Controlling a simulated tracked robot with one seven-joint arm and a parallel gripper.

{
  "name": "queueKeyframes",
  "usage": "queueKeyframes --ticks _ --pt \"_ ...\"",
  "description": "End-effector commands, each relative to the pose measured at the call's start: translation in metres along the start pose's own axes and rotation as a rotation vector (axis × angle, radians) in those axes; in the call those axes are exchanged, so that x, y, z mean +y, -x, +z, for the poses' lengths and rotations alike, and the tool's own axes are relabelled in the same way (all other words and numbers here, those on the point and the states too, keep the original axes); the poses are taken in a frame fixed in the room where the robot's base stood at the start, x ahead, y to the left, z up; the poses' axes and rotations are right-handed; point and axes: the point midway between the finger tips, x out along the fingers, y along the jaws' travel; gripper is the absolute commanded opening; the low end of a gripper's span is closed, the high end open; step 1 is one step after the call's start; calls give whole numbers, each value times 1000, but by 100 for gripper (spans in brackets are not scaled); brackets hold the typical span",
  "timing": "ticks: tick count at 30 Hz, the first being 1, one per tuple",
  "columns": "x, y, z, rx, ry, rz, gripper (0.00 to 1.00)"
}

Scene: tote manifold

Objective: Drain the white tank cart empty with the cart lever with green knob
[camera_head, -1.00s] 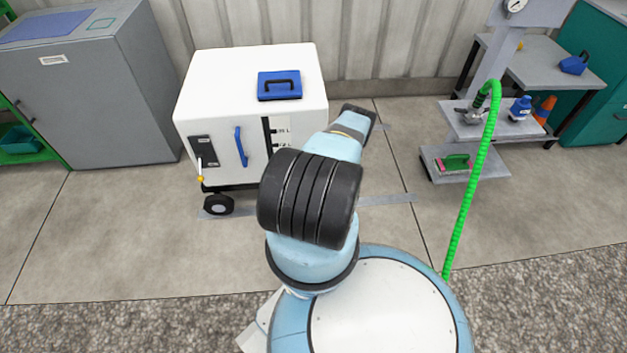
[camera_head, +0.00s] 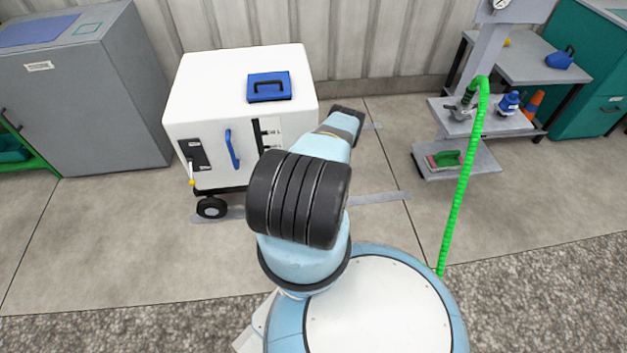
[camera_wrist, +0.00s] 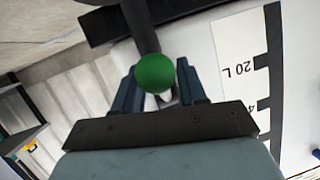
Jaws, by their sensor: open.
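The white tank cart (camera_head: 225,128) stands ahead, with a blue front handle (camera_head: 232,148) and a dark level strip (camera_head: 258,140) beside it. In the wrist view the cart face (camera_wrist: 215,70) carries a gauge marked 20 L (camera_wrist: 237,68). The green knob (camera_wrist: 155,73) sits on a dark lever rod (camera_wrist: 138,25) in the wrist view. My gripper (camera_wrist: 160,88) is open, with a finger on either side of the knob in the picture. Whether they touch it I cannot tell. My arm hides the gripper and green knob in the head view.
A yellow-knobbed lever (camera_head: 192,180) sits on the cart's left front. A blue lid (camera_head: 269,86) lies on top. A grey cabinet (camera_head: 95,100) stands left. A green hose (camera_head: 460,190) hangs from the stand at right. Open floor lies around the cart.

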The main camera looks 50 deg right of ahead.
Motion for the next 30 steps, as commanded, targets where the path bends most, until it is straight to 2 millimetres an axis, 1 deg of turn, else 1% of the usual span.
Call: queueKeyframes --ticks 4,7,21,25,30 --pt "-1 6 0 -1 -1 -1 41" --pt "-1 18 0 -1 0 -1 41" --pt "1 108 1 -2 -1 1 41" --pt "1 124 1 -2 0 1 41" --pt "1 136 1 -1 0 2 41"
